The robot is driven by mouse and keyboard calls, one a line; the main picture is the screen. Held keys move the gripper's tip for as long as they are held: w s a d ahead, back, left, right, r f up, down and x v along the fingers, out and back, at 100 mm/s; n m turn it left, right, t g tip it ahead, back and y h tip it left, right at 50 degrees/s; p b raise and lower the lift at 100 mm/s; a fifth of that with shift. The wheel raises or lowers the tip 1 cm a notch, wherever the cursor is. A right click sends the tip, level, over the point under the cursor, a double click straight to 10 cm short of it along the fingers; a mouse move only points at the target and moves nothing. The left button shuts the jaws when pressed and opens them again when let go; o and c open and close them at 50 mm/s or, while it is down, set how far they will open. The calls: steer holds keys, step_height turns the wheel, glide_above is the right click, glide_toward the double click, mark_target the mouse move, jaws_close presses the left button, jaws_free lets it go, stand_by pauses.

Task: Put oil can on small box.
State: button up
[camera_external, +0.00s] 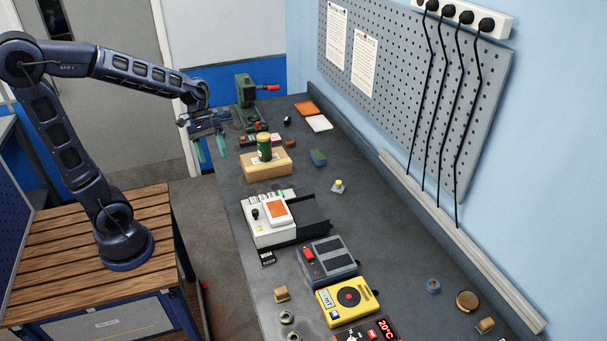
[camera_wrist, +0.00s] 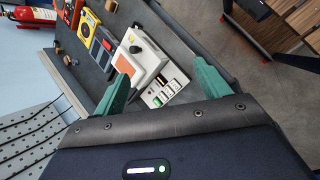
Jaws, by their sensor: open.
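A green can (camera_external: 264,147) with a yellowish top, which looks like the oil can, stands upright on a light tan small box (camera_external: 266,167) on the far half of the bench. My gripper (camera_external: 210,148) is open and empty, with its green fingers pointing down. In the picture it is left of the can and box, apart from both, by the bench's left edge. In the wrist view my gripper (camera_wrist: 160,70) has nothing between its fingers. The can and the box do not show in that view.
A green machine (camera_external: 245,97) stands behind the box. A white device with an orange top (camera_external: 277,211), a grey device (camera_external: 328,260) and a yellow meter (camera_external: 347,301) line the near bench. Small parts lie around. The bench (camera_external: 385,250) is clear in its right middle.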

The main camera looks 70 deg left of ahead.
steer(key=s+d+r+m+t+y, duration=0.1)
steer(key=s+r+m+t+y, duration=0.1)
steer(key=s+m, duration=0.3)
steer(key=s+d+r+m+t+y, duration=0.1)
steer(key=s+m+y, duration=0.3)
steer(key=s, duration=0.4)
steer(key=shift+s+r+m+t+y, duration=0.35)
steer(key=shift+r+m+t+y, duration=0.05)
steer(key=shift+r, duration=0.45)
